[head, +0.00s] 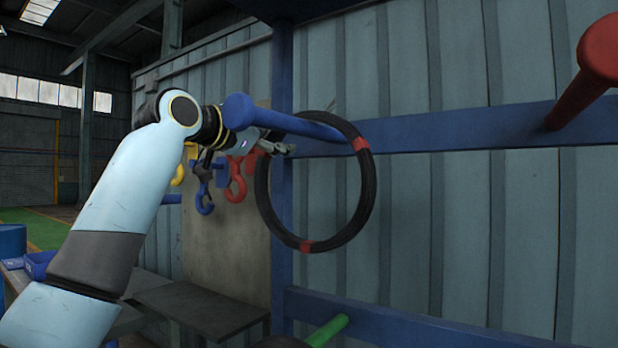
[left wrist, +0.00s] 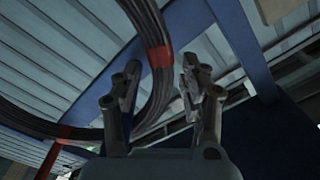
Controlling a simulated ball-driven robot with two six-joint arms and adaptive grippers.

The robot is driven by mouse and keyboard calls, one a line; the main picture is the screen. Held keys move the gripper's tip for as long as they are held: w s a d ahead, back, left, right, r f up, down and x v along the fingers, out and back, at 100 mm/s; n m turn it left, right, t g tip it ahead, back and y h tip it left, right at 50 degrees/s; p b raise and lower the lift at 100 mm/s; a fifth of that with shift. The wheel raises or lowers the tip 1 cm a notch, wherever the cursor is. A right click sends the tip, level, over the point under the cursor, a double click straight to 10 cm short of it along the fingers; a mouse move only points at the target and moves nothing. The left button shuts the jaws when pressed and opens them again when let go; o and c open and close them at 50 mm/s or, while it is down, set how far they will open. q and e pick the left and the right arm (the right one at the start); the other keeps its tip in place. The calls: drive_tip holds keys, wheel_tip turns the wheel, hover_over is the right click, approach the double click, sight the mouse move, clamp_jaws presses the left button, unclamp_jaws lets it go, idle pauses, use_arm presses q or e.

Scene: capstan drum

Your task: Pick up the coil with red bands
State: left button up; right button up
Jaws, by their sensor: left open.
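The black coil with red bands (head: 371,195) hangs on a blue peg (head: 270,120) of the rack. Red bands show at its upper right and its bottom. My left gripper (head: 285,149) is at the coil's upper left side, just below the peg. In the left wrist view the coil (left wrist: 147,25) runs down between the two open fingers (left wrist: 160,80), with a red band near the fingertips. I cannot tell whether a finger touches it. My right gripper is not in view.
Blue rack beams (head: 470,128) cross behind the coil. A red peg (head: 590,65) sticks out at upper right, a green peg (head: 328,330) at the bottom. Red hooks (head: 236,182) and a blue hook (head: 204,190) hang behind my left arm. A dark bench (head: 205,310) stands below.

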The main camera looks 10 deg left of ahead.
use_arm(q)
drive_tip(key=shift+a, duration=0.1)
clamp_jaws()
idle(0.3)
drive_tip(key=shift+r+b, duration=0.35)
drive_tip(key=shift+r, duration=4.75)
